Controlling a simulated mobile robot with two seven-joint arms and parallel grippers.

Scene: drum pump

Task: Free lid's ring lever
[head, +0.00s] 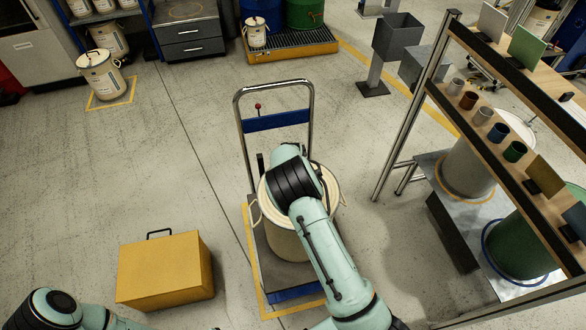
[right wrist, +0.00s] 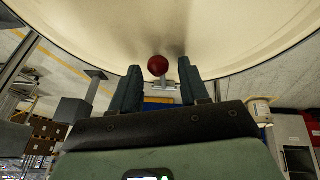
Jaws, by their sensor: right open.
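The cream drum (head: 290,240) stands on a trolley, its lid (head: 327,190) partly covered by my right arm. In the right wrist view a pale curved surface with a rim (right wrist: 225,45) fills the top. A red knob (right wrist: 157,65) on a short grey metal piece shows between the fingertips of my right gripper (right wrist: 160,70). The two dark fingers are apart, one on each side of the knob; I cannot tell whether they touch it. In the head view the right fingertips are hidden. My left gripper is out of view.
The trolley handle (head: 238,125) rises behind the drum, with a small red knob (head: 258,106) by its blue panel. A yellow box (head: 165,270) lies on the floor left. A shelf rack (head: 510,80) with cups stands right.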

